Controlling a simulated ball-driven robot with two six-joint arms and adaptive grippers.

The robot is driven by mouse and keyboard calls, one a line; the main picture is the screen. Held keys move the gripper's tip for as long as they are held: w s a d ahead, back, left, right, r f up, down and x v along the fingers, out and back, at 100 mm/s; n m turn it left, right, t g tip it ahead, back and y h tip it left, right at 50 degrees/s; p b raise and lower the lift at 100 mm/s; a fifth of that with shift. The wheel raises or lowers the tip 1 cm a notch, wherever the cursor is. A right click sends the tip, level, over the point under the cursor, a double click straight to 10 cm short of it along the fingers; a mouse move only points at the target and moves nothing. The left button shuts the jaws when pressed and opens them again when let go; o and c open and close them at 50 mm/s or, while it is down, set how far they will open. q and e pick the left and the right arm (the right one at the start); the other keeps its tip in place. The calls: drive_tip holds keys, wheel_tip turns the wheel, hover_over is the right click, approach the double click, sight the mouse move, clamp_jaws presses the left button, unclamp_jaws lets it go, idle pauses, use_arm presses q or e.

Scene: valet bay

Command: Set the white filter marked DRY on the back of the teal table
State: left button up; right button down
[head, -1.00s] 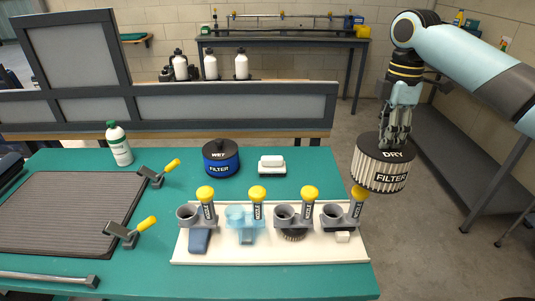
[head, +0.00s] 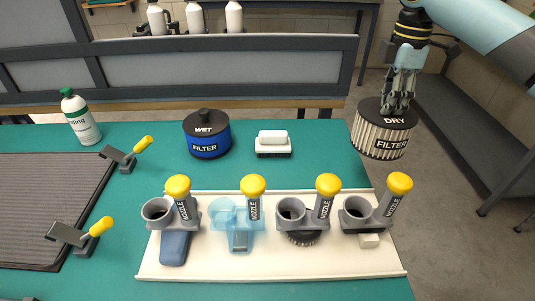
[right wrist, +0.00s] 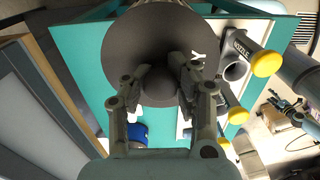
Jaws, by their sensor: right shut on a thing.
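The DRY filter (head: 380,137) has pale pleated sides and a dark top. My right gripper (head: 398,104) is shut on its top knob and holds it upright, just off the back right corner of the teal table (head: 330,165) in the head view. In the right wrist view the filter's dark round top (right wrist: 160,35) fills the upper middle, with the fingers (right wrist: 160,82) on both sides of the knob. The blue WET filter (head: 207,136) stands on the back of the table.
A white brush (head: 273,138) lies right of the WET filter, and a green-capped bottle (head: 82,120) stands at back left. A white tray (head: 290,268) with several yellow-capped nozzles fills the front. A grey panel (head: 220,68) stands behind. Bare table shows right of the brush.

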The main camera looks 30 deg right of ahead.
drive_tip(key=shift+a+f, duration=0.1)
drive_tip(key=shift+f, duration=0.15)
drive_tip(key=shift+w+a+t, duration=0.1)
drive_tip(key=shift+a+t, duration=0.05)
drive_tip(key=shift+t, duration=0.15)
use_arm(q)
drive_tip(key=shift+s+f+b, duration=0.1)
drive_tip(key=shift+f+b, duration=0.45)
drive_tip(key=shift+f, duration=0.45)
use_arm(e)
drive_tip(key=w+a+f, duration=0.3)
drive_tip(key=w+f, duration=0.7)
drive_tip(key=shift+w+a+f, duration=0.2)
drive_tip(key=shift+w+a, duration=0.05)
drive_tip(key=shift+a, duration=0.05)
drive_tip(key=c, duration=1)
unclamp_jaws()
drive_tip(key=shift+f, duration=0.15)
